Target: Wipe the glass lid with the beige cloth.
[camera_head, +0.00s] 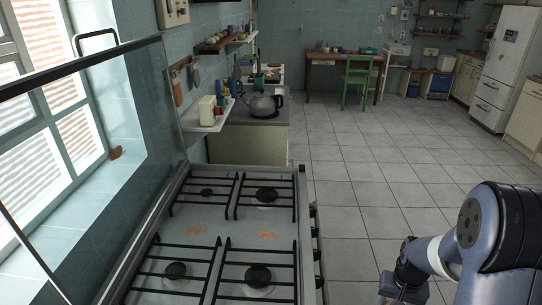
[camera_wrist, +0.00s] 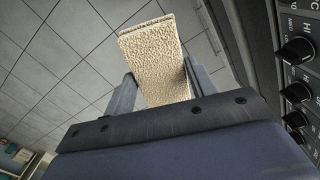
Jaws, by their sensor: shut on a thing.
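The glass lid (camera_head: 115,125) of the stove stands raised at the left in the head view, a clear pane with a dark top edge and a black handle. My gripper (camera_wrist: 160,82) is shut on the beige cloth (camera_wrist: 155,45), which looks like a thick, rough-textured block between the two fingers in the wrist view. In the head view my gripper (camera_head: 404,284) is low at the right, beyond the stove's knob side and well apart from the lid. The cloth is hard to make out there.
The gas stove (camera_head: 236,270) has black grates and orange stains on its top. Its knobs (camera_wrist: 297,50) show close at the right in the wrist view. A kettle (camera_head: 263,105) stands on the counter behind. The tiled floor (camera_head: 370,200) right of the stove is clear.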

